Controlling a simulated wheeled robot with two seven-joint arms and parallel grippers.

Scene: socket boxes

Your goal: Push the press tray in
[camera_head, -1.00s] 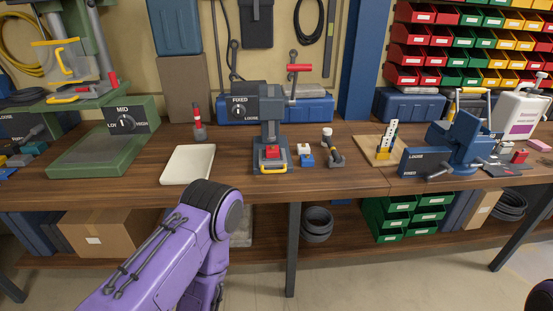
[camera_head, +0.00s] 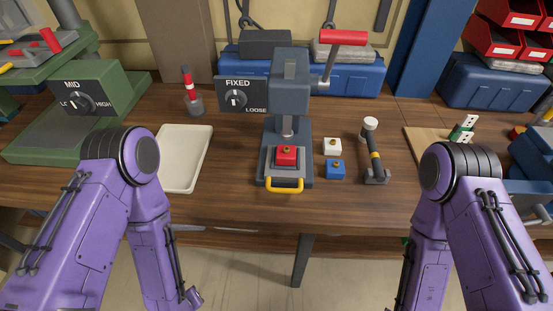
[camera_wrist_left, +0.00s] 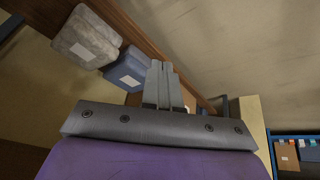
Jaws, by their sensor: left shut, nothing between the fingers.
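The press (camera_head: 291,75) stands at the middle of the bench, its dial plate reading FIXED and LOOSE. Its tray (camera_head: 273,180) lies at the front of the base, with a yellow handle (camera_head: 285,187) facing me. A red block (camera_head: 286,155) sits on the tray, just in front of and below the ram (camera_head: 287,125). I cannot tell how far the tray is out. My left gripper (camera_wrist_left: 162,70) shows in the left wrist view, fingers together and empty, below bench level near the lower shelf. My right arm shows at the right; its gripper is out of view.
A white tray (camera_head: 184,158) and a red-handled tool (camera_head: 190,92) are left. A green machine (camera_head: 75,110) stands far left. The bench front before the press is clear.

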